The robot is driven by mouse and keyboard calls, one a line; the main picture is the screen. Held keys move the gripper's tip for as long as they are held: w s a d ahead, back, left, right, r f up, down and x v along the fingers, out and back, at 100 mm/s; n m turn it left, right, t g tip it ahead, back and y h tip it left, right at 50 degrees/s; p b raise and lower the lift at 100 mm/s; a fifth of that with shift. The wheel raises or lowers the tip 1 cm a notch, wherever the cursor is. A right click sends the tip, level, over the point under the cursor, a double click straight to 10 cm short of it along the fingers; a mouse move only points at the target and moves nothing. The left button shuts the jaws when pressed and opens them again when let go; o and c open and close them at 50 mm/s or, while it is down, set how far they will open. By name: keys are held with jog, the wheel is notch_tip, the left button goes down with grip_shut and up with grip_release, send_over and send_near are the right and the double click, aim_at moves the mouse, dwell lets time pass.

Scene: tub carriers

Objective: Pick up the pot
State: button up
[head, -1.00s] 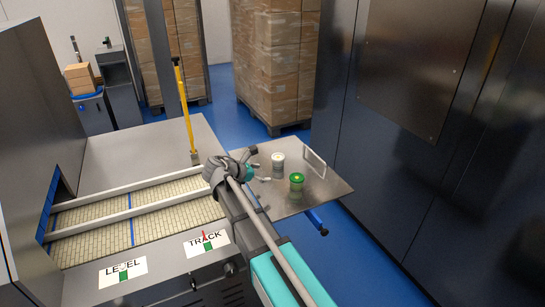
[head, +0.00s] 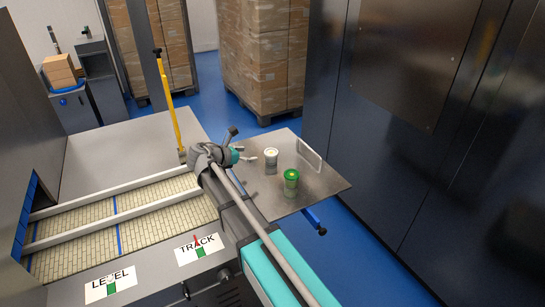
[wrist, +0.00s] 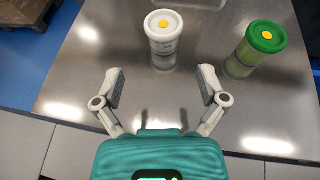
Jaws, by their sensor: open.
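A pot with a white lid and a yellow dot (wrist: 163,32) stands upright on a metal table (wrist: 100,60); it also shows in the head view (head: 271,158). A second pot, with a green lid and a yellow dot (wrist: 260,45), stands to its right and shows in the head view too (head: 291,178). My gripper (wrist: 162,84) is open and empty. Its two fingers are spread on the near side of the white-lidded pot, roughly in line with it and apart from it. The green-lidded pot lies outside the right finger.
A white upright handle (head: 311,160) stands at the table's right edge, beyond the pots. A conveyor with pale rails (head: 120,200) and a yellow post (head: 173,100) are on the left. A tall dark cabinet (head: 420,120) stands close on the right.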

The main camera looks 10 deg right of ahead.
aim_at(266, 153)
jog(key=b+x, duration=0.3)
jog(key=x, duration=0.4)
jog(key=shift+f, duration=0.2)
jog(key=shift+w+d+f, duration=0.1)
jog(key=shift+w+d, duration=0.1)
jog(key=shift+d, duration=0.2)
jog(key=shift+d, duration=0.1)
jog(key=shift+b+x, duration=0.95)
jog(key=shift+x, duration=1.6)
jog(key=c, duration=0.9)
jog(key=shift+r, duration=0.2)
